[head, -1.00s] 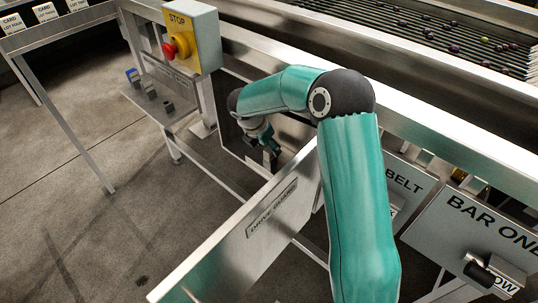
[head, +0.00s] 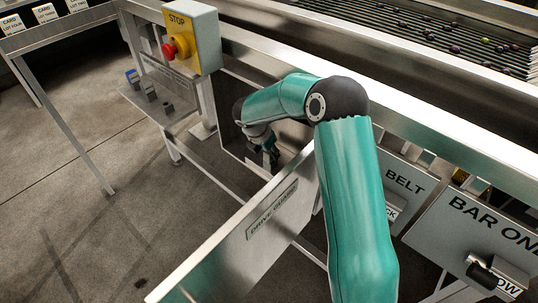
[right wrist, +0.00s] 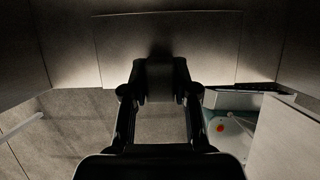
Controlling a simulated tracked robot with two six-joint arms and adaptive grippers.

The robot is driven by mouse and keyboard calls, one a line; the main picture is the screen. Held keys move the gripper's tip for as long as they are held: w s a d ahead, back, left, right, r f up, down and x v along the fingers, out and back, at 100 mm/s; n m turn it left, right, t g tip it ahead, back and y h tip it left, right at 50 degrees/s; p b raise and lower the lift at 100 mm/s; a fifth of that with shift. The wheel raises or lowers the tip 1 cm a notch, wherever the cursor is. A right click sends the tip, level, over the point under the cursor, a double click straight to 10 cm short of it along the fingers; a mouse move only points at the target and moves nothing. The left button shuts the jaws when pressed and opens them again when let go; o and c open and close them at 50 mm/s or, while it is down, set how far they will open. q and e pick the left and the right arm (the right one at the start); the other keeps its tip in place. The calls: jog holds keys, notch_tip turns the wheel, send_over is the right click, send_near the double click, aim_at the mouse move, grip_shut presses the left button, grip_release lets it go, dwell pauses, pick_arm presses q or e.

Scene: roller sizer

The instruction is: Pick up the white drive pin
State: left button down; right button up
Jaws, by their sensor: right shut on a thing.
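My right gripper (head: 270,157) is inside the open drive housing, behind the drive guard door (head: 222,262). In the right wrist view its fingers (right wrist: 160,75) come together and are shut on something. The held thing is hidden between the dark fingertips, so I cannot tell its colour or shape. I cannot make out the white drive pin in either view. My left gripper is not in view.
The drive guard door stands open to the front left of my right arm. A yellow stop box (head: 192,40) with a red button is above left. A steel frame rail (head: 440,131) runs behind the arm. Grey housing walls (right wrist: 70,45) surround the gripper.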

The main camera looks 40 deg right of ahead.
jog(key=shift+r, duration=0.2)
jog(key=shift+r, duration=0.55)
notch_tip(320, 180, up, 2)
jog(key=shift+r+p, duration=0.25)
jog(key=shift+p, duration=0.2)
jog(key=s+a, duration=0.1)
jog(key=a, duration=1.7)
jog(key=shift+s+f, duration=0.25)
jog(key=shift+s, duration=0.05)
